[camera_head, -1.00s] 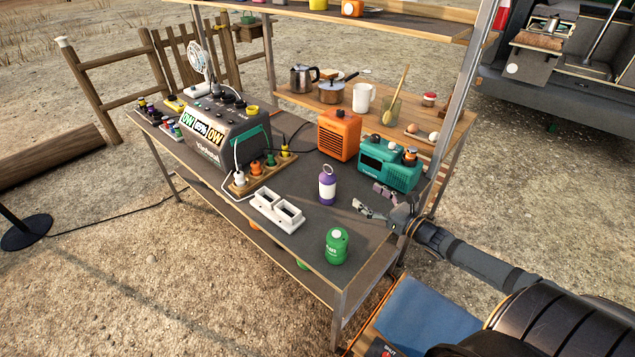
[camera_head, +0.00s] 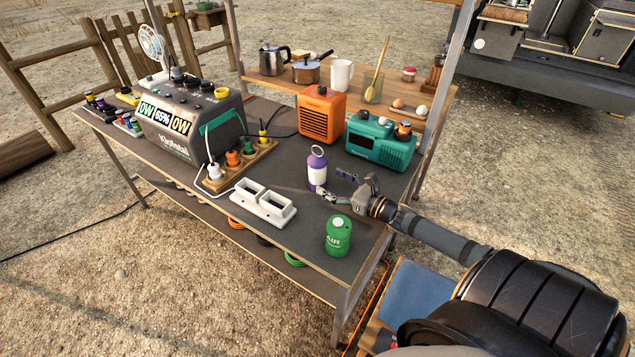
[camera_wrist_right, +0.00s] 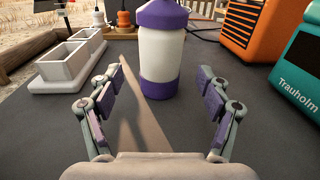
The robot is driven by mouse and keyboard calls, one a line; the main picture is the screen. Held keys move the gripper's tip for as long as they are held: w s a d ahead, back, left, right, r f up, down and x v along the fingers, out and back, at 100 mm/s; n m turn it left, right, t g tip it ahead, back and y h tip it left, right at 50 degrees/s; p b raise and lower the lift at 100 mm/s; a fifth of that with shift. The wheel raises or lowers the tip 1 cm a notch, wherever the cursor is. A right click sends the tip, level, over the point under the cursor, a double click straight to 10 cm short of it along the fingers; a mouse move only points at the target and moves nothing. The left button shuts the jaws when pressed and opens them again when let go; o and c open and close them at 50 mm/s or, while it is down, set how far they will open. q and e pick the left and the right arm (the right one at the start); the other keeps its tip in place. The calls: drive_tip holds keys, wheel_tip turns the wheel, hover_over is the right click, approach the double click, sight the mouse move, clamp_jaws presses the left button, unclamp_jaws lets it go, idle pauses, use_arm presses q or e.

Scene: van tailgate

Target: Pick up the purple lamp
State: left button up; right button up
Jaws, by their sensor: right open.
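The purple lamp (camera_head: 317,169) stands upright on the dark table (camera_head: 262,244). It has a purple top with a ring and a white body. In the right wrist view the lamp (camera_wrist_right: 161,52) is straight ahead, and its purple base shows on the table. My right gripper (camera_head: 338,185) is just right of the lamp, low over the table. In the right wrist view the right gripper (camera_wrist_right: 159,92) is open and empty, with its fingers spread to either side and the lamp just beyond the tips. My left gripper is not in view.
A white double-slot holder (camera_head: 263,205) stands left of the lamp, and a green AIR canister (camera_head: 338,236) stands in front. An orange heater (camera_head: 321,116) and a teal radio (camera_head: 380,143) stand behind. A grey power station (camera_head: 190,125) is at left.

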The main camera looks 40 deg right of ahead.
sight(325, 178)
drive_tip(key=shift+w+f, duration=0.1)
drive_tip(key=shift+w, duration=0.3)
drive_tip(key=b, duration=0.1)
drive_tip(key=w+b, duration=0.1)
drive_tip(key=w+a+b, duration=0.1)
drive_tip(key=shift+f, duration=0.25)
drive_tip(key=shift+r+b+x, duration=0.2)
drive_tip(key=shift+b+x, duration=0.2)
drive_tip(key=shift+x, duration=0.5)
drive_tip(key=shift+w+r, duration=0.15)
drive_tip(key=shift+w, duration=0.25)
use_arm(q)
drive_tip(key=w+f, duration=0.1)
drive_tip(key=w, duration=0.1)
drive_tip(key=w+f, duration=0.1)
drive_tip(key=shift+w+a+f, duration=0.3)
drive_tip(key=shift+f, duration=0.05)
use_arm(e)
drive_tip(key=shift+c, duration=0.5)
